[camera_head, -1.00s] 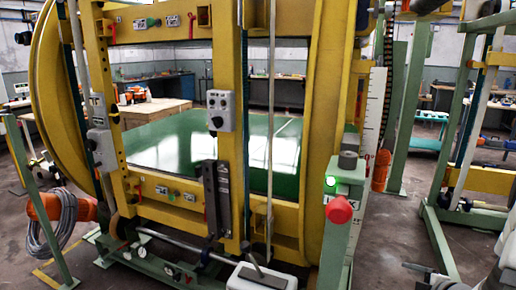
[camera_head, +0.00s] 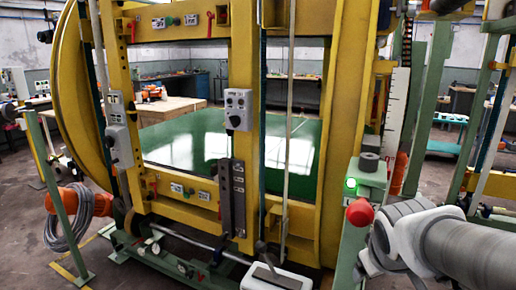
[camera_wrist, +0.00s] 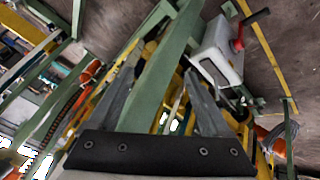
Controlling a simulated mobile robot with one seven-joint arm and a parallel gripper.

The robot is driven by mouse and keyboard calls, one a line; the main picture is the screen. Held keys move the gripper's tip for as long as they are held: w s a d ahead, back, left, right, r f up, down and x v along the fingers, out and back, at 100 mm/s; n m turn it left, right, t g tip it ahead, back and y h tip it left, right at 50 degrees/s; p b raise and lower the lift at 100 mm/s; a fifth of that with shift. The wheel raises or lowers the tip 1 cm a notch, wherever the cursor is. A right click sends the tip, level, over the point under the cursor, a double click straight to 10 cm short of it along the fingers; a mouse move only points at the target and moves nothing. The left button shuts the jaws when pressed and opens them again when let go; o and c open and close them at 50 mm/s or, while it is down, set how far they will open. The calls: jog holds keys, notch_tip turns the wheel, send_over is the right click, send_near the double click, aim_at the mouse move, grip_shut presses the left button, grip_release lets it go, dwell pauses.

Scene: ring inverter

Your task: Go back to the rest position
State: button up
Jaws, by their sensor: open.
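My gripper (camera_wrist: 162,70) shows in the wrist view with its two dark fingers spread apart and nothing clearly held between them. A green beam passes behind the fingers, at a distance I cannot tell. In the head view my grey and white arm reaches in from the lower right, and the gripper itself is not visible there. The large yellow ring inverter frame (camera_head: 243,180) fills the middle of the head view, with a green panel (camera_head: 200,140) inside it.
A green post with a red button (camera_head: 360,212) and a lit green button (camera_head: 350,184) stands close left of my arm. A white box (camera_head: 275,278) sits low in front. A green stand with coiled cable (camera_head: 68,220) is at left. Bare floor shows at left.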

jog(key=s+a+r+m+y, duration=0.2)
jog(key=s+a+r+y, duration=0.1)
jog(key=s+a, duration=0.65)
notch_tip(320, 180, up, 13)
jog(key=s+d+p, duration=0.2)
jog(key=p, duration=1.1)
jog(key=shift+m+g, duration=0.3)
jog(key=shift+g, duration=0.1)
jog(key=shift+f, duration=0.1)
dwell(1.1)
